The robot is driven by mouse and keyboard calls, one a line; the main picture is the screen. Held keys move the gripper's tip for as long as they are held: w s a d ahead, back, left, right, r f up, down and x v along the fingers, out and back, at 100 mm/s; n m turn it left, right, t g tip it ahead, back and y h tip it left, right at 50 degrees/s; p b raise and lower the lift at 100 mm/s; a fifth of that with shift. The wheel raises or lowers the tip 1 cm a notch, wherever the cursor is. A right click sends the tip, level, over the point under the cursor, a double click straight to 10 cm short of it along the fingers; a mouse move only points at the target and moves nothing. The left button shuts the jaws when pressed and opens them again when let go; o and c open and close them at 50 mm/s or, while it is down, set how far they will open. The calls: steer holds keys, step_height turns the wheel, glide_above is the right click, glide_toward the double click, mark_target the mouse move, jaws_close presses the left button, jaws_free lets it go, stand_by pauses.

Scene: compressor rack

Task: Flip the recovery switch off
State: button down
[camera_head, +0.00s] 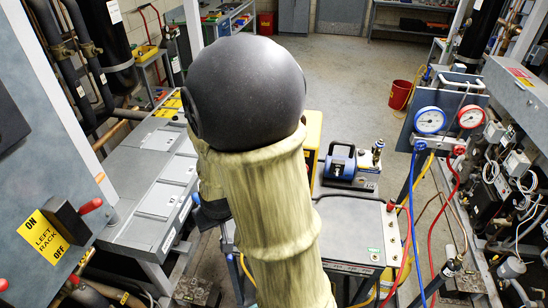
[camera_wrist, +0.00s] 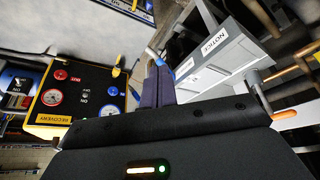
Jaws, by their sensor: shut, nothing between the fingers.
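The recovery machine is a yellow box with a black front panel, at the left of the wrist view, turned sideways (camera_wrist: 102,76). Its yellow RECOVERY label (camera_wrist: 52,119) is at the lower left of the panel. Red and blue ringed gauges sit on the panel. A small switch (camera_wrist: 85,94) with an ON mark lies between them; its position is too small to tell. My gripper (camera_wrist: 158,66) is shut and empty, to the right of the panel in the picture and apart from it. In the head view my arm hides the gripper and most of the yellow box (camera_head: 313,126).
A gauge manifold (camera_head: 448,120) with coloured hoses stands farther right. Open floor lies beyond, with a red bucket (camera_head: 400,95).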

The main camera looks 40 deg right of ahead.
steer(key=w+d+f+t+h, duration=0.2)
steer(key=d, duration=0.5)
steer(key=w+d+f+t+h, duration=0.2)
steer(key=d+h, duration=0.1)
steer(key=d, duration=0.5)
steer(key=w+d+f+t+h, duration=0.2)
steer(key=d+f+t+h, duration=0.1)
steer(key=d, duration=0.5)
steer(key=shift+w+f, duration=0.1)
steer(key=shift+w, duration=0.05)
steer(key=p+x, duration=0.4)
steer(key=x, duration=0.6)
steer(key=shift+d+f+h, duration=0.1)
steer(key=shift+d+h, duration=0.15)
steer(key=shift+h, duration=0.05)
